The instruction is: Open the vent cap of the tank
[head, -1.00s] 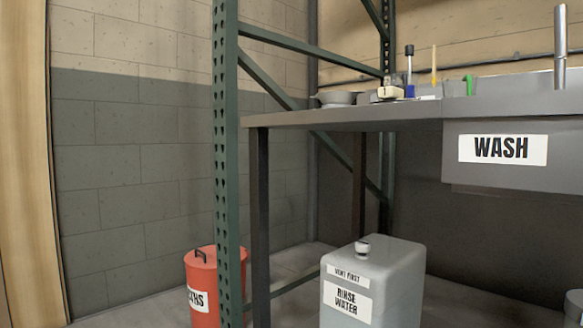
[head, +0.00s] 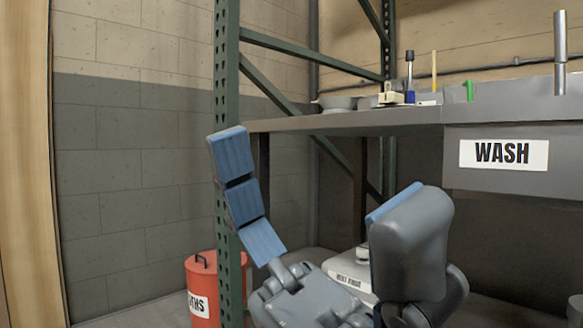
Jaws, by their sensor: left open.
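The pale grey tank (head: 346,262) stands on the floor under the wash bench. Only part of its top and its "VENT FIRST" label show between the fingers of my left gripper (head: 314,172). The small round vent cap (head: 363,247) on the tank's top is mostly hidden behind the right-hand finger, so I cannot tell its state. My left gripper is open and empty, its blue-padded fingers spread wide in front of the tank. I cannot tell whether it touches the tank. My right gripper is not in view.
A red can (head: 201,284) stands on the floor at left, behind the green rack post (head: 227,80). The bench (head: 350,121) with its "WASH" sign (head: 504,153) overhangs the tank. A bowl and several small items stand on the bench.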

